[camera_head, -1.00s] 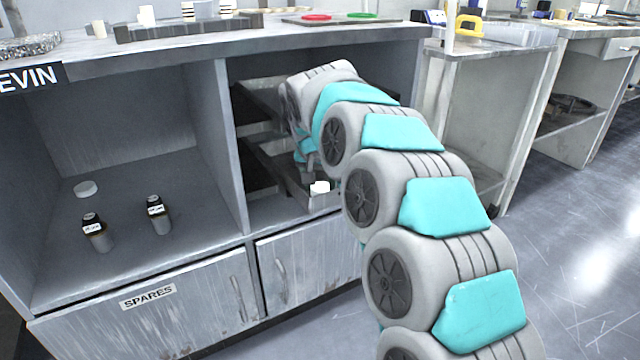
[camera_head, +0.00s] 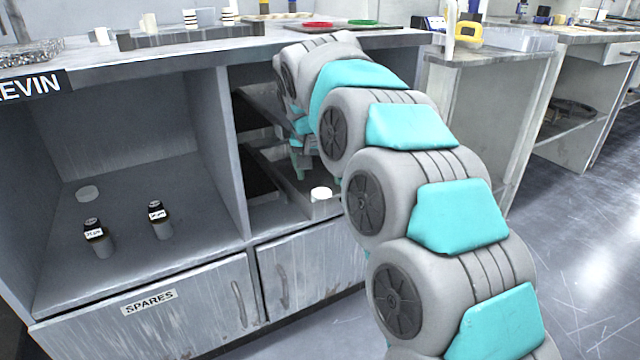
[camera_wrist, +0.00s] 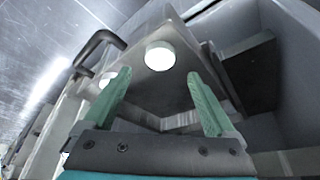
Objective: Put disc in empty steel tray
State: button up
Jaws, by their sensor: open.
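In the wrist view the white disc (camera_wrist: 160,55) lies against a grey metal surface (camera_wrist: 158,92), beyond the fingertips. My gripper (camera_head: 301,170) reaches into the bay, up and left of the disc. Its two green fingers (camera_wrist: 160,92) are spread with nothing between them; the disc is apart from them. A second white round patch (camera_wrist: 106,78) shows by the left finger; I cannot tell what it is. My arm hides the tray's back right part.
Another tray (camera_head: 262,98) sits above in the same bay. The left bay holds a pale disc (camera_head: 87,193) and two dark-capped bottles (camera_head: 97,238) (camera_head: 159,219). A divider (camera_head: 220,150) separates the bays. The countertop (camera_head: 170,52) is above.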

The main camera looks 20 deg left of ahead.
jog(key=v, duration=0.5)
jog(key=shift+s+r, duration=0.1)
jog(key=shift+r, duration=0.15)
jog(key=s+d+f+g, duration=0.15)
jog(key=s+d, duration=0.25)
jog(key=d, duration=0.5)
jog(key=s+d+f+g+h, duration=0.1)
jog(key=s+d+f, duration=0.3)
jog(key=d, duration=0.5)
jog(key=s+d+f+g, duration=0.1)
jog(key=s+d, duration=0.4)
jog(key=d, duration=0.4)
jog(key=s+d+f+g, duration=0.1)
jog(key=s+d+f, duration=0.2)
jog(key=s, duration=0.5)
jog(key=s+d+f, duration=0.4)
jog(key=s, duration=0.4)
jog(key=s+d+f+m+g, duration=0.1)
jog(key=s+d+f, duration=0.2)
jog(key=s, duration=0.5)
jog(key=shift+s+d+f+g+y, duration=0.25)
jog(key=shift+d+g+y, duration=0.1)
jog(key=shift+d, duration=0.45)
jog(key=shift+w, duration=0.1)
